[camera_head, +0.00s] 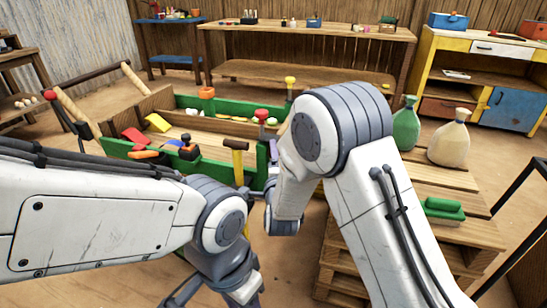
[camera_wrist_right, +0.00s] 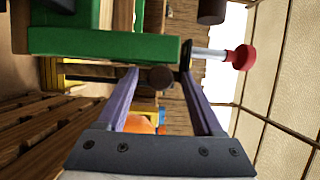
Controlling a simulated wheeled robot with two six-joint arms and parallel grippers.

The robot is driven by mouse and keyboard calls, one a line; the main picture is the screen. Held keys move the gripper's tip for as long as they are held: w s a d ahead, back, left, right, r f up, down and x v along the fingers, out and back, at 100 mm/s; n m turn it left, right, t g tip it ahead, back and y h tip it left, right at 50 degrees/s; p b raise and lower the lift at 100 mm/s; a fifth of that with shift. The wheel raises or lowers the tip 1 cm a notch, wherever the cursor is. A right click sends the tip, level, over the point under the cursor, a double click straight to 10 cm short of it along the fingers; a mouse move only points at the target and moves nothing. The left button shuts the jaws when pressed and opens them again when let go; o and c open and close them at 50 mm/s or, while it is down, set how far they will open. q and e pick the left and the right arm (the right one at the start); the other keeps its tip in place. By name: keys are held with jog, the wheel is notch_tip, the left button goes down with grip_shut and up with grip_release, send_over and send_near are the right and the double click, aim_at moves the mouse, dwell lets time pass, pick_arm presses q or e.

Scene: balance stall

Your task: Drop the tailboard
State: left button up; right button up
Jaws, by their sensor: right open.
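A cart with green sides (camera_head: 215,170) stands left of centre in the head view, with loose items in its wooden bed. A green end board (camera_head: 262,163) at its right end, partly hidden by my arms, seems to be the tailboard. A red-knobbed pin (camera_head: 261,116) stands at that corner. In the right wrist view a green board (camera_wrist_right: 100,45) and a red-knobbed pin (camera_wrist_right: 240,57) are close. My right gripper (camera_wrist_right: 160,74) is open, its fingers either side of a round brown end (camera_wrist_right: 160,79); contact is unclear. My left gripper (camera_head: 215,292) is low in the head view, its fingertips unclear.
A wooden pallet stack (camera_head: 440,185) at the right carries a green sack (camera_head: 406,125), a tan sack (camera_head: 450,138) and a green bundle (camera_head: 442,209). A workbench (camera_head: 305,33) and a yellow cabinet (camera_head: 485,50) stand behind. Some floor between cart and workbench is clear.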

grip_shut()
dwell(1.5)
